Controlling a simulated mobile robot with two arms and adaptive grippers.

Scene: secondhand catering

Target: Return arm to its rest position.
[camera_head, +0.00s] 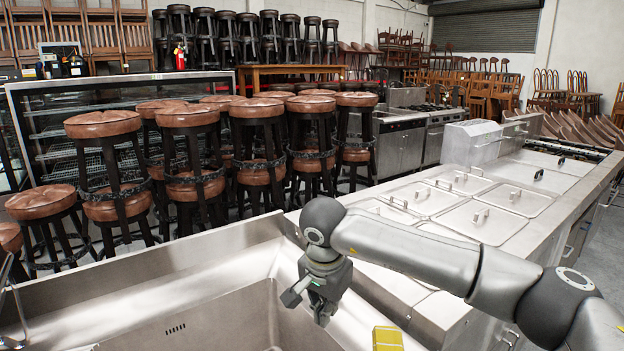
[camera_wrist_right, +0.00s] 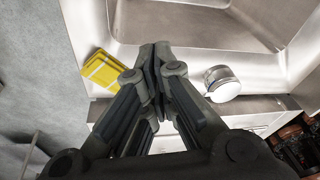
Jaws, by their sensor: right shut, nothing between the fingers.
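My right arm reaches in from the right in the head view. Its gripper (camera_head: 308,302) hangs over the edge of the steel sink (camera_head: 180,318). In the right wrist view the gripper (camera_wrist_right: 153,58) has its fingertips together with nothing between them. The sink basin (camera_wrist_right: 200,22) lies beyond the fingertips there. My left arm and gripper are not in view.
A yellow item (camera_head: 388,339), maybe a sponge, lies near the sink's rim; it also shows in the wrist view (camera_wrist_right: 102,70). A round metal pot (camera_wrist_right: 221,80) stands beside the basin. Lidded counter wells (camera_head: 480,221) and stacked stools (camera_head: 258,150) stand behind.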

